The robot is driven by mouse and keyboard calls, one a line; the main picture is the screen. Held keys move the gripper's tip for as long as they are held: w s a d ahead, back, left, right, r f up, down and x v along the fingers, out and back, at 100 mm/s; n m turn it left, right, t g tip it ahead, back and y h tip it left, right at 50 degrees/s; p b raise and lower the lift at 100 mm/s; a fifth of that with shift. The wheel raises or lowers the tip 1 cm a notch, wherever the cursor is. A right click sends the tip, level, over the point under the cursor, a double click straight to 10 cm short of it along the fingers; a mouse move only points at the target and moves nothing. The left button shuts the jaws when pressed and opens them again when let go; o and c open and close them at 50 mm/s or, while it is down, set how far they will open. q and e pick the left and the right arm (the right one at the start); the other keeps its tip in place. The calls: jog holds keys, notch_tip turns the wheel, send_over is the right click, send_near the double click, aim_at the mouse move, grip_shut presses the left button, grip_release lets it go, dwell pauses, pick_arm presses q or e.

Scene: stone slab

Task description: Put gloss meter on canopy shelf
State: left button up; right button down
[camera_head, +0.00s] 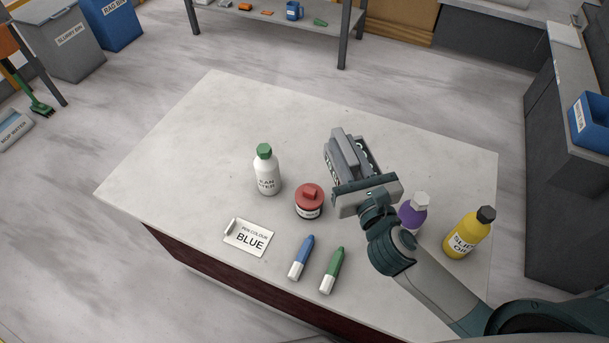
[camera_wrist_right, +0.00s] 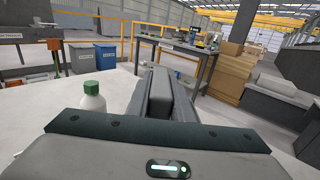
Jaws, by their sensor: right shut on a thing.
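My right gripper (camera_head: 352,155) is over the right half of the stone slab (camera_head: 235,110). It is shut on a grey block-shaped thing (camera_head: 344,148), which looks like the gloss meter. The grey block also shows between the fingers in the right wrist view (camera_wrist_right: 160,95). Its underside is hidden, so I cannot tell whether it touches the slab. My left gripper is not in view. I cannot make out a thing that is clearly the canopy shelf.
A white green-capped bottle (camera_head: 266,173), a red-lidded jar (camera_head: 309,203), a purple bottle (camera_head: 412,214) and a yellow bottle (camera_head: 467,234) stand near the gripper. The slab's back left is clear.

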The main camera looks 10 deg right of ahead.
aim_at(327, 143)
jog(key=shift+n+y, duration=0.5)
jog(key=shift+y, duration=0.2)
jog(key=w+f, duration=0.1)
jog(key=w, duration=0.1)
jog(key=w+a+f+b, duration=0.1)
jog(key=w, duration=0.3)
jog(key=shift+a+f, duration=0.3)
jog(key=shift+f, duration=0.1)
jog(key=shift+w+a+f, duration=0.1)
jog(key=shift+w+a, duration=0.05)
jog(key=shift+w, duration=0.35)
pick_arm(q)
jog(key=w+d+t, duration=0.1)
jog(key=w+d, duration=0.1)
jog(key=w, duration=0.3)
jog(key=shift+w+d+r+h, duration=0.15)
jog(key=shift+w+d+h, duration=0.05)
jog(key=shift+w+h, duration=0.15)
jog(key=shift+b, duration=0.3)
pick_arm(e)
jog(key=shift+f, duration=0.1)
